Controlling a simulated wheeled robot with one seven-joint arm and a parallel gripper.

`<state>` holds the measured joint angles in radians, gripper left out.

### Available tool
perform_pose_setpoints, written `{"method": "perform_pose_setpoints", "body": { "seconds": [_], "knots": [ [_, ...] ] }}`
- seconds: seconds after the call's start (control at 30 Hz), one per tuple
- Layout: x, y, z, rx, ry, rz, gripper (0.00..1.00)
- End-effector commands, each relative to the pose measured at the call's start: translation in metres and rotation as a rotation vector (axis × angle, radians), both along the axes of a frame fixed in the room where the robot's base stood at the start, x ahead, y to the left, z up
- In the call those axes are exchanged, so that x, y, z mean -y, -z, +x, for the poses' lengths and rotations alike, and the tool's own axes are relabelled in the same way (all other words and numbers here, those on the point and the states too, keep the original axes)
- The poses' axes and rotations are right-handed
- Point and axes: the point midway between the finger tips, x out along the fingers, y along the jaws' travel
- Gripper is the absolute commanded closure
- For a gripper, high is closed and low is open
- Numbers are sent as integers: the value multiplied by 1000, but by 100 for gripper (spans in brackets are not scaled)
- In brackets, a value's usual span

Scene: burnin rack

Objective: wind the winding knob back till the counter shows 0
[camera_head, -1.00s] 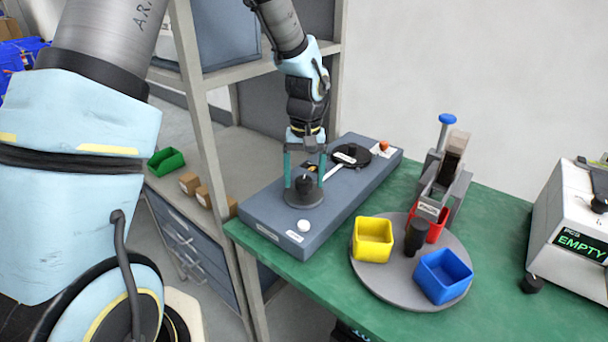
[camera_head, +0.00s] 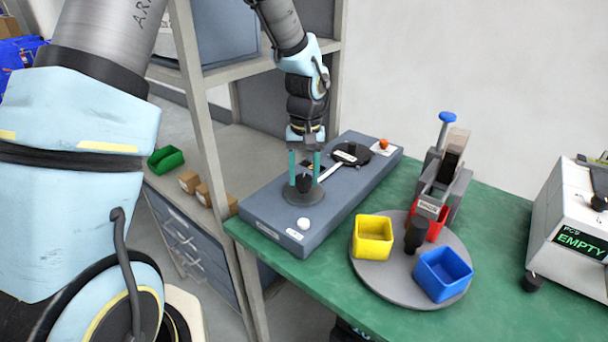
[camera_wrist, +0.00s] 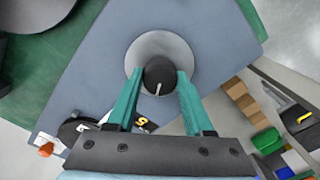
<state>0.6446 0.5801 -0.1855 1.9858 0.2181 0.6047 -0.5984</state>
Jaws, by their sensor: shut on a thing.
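The dark winding knob (camera_head: 304,184) stands on a round grey disc (camera_head: 303,198) on the blue-grey box (camera_head: 262,212). In the wrist view the knob (camera_wrist: 160,72) shows a white line on its top, pointing toward the gripper's palm. My gripper (camera_head: 304,178) reaches down from above with its two teal fingers shut on the knob's sides; the wrist view shows the gripper (camera_wrist: 160,82) too. The counter (camera_wrist: 143,124) is a dark window with a yellow figure, partly hidden behind a finger; I cannot read it surely.
A turntable (camera_head: 375,288) with yellow and blue bins stands to the right on the green table (camera_head: 500,245). A shelf post stands left.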

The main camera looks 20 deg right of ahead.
Motion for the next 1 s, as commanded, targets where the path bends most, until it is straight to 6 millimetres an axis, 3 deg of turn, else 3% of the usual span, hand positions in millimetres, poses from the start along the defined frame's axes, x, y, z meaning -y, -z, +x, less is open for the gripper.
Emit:
{"method": "perform_pose_setpoints", "body": {
  "seconds": [0.37, 1.0],
  "knots": [
    [0, -1, 0, 1, 97, 0, 100],
    [0, -1, 0, 1, 567, -1, 100]
  ]
}}
